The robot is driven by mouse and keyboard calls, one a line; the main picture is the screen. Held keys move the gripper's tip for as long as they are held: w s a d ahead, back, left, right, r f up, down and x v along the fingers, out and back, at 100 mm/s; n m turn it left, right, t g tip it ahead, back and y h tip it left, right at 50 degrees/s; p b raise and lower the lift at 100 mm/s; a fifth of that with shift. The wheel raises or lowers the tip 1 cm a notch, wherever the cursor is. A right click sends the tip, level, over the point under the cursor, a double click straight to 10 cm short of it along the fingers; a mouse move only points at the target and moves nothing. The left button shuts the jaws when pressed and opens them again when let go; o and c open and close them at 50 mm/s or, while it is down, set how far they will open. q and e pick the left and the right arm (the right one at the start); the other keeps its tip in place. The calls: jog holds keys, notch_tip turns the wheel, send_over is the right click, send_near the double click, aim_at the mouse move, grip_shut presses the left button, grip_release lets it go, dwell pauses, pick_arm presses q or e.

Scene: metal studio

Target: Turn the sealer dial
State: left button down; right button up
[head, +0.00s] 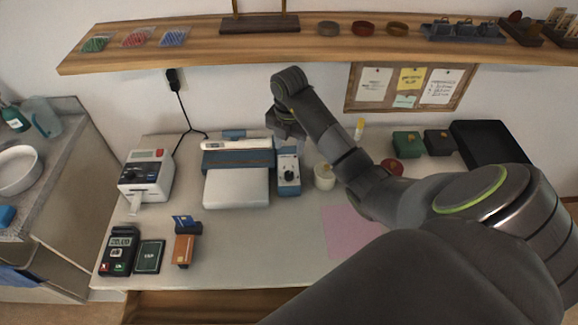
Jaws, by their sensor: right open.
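The sealer (236,190) sits on the table, a blue and white machine with a flat white front plate and a pale bar across its back. On its right side is a narrow blue control box with a light face and a dark round dial (289,175). My right gripper (284,138) comes in from the right and hangs over the back end of the control box, behind the dial in the picture. It is open and appears empty, apart from the dial. Its fingertips show small and dark. My left gripper is not in view.
A label printer (146,178) stands left of the sealer, with a card terminal (120,250) in front. A white cup (324,177) is close right of the control box. A wooden shelf (200,50) runs above. A pink sheet (348,232) lies at front right.

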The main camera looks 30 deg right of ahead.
aim_at(289, 174)
notch_tip(289, 174, down, 9)
jog(key=b, duration=0.8)
jog(key=shift+f, duration=0.15)
jog(key=shift+f+p, duration=0.4)
jog(key=shift+f, duration=0.75)
jog(key=c, duration=1)
